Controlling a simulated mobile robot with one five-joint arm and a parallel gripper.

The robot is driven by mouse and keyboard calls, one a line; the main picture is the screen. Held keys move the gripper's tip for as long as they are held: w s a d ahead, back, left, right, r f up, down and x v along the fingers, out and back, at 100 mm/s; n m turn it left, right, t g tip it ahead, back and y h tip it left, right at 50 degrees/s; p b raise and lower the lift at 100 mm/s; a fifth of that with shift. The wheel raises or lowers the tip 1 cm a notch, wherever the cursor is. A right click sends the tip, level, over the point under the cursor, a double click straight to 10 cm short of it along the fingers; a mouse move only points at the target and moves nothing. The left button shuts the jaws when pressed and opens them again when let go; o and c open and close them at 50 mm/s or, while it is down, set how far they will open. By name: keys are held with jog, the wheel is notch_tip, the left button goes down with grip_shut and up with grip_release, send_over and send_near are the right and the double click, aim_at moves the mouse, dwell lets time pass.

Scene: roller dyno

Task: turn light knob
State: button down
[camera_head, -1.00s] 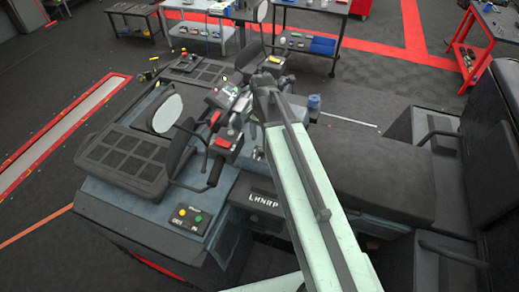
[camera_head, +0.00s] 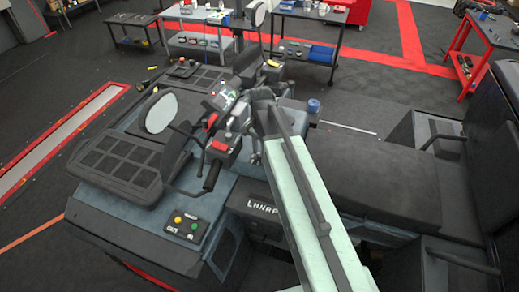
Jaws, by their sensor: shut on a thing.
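A dark vehicle with handlebars fills the middle. Its handlebar controls, with a red switch (camera_head: 222,146), sit left of my arm's far end. My gripper (camera_head: 240,118) is at these controls, small and partly covered by my own pale green arm. It is shut on a small part there, in the place of the light knob. The knob itself is hidden, so I cannot see its angle. A small display (camera_head: 227,98) lies just left of the gripper.
A round mirror (camera_head: 160,113) and a black hand grip (camera_head: 212,176) stand left of the gripper. A button panel (camera_head: 187,227) is in front, and a long black seat (camera_head: 370,170) is to the right. Tool tables (camera_head: 308,18) stand behind on open floor.

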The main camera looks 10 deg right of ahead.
jog(key=shift+a, duration=0.1)
jog(key=n, duration=0.4)
jog(key=shift+n, duration=0.3)
jog(key=shift+w+n, duration=0.1)
jog(key=shift+n, duration=2.1)
jog(key=c, duration=1.1)
grip_release()
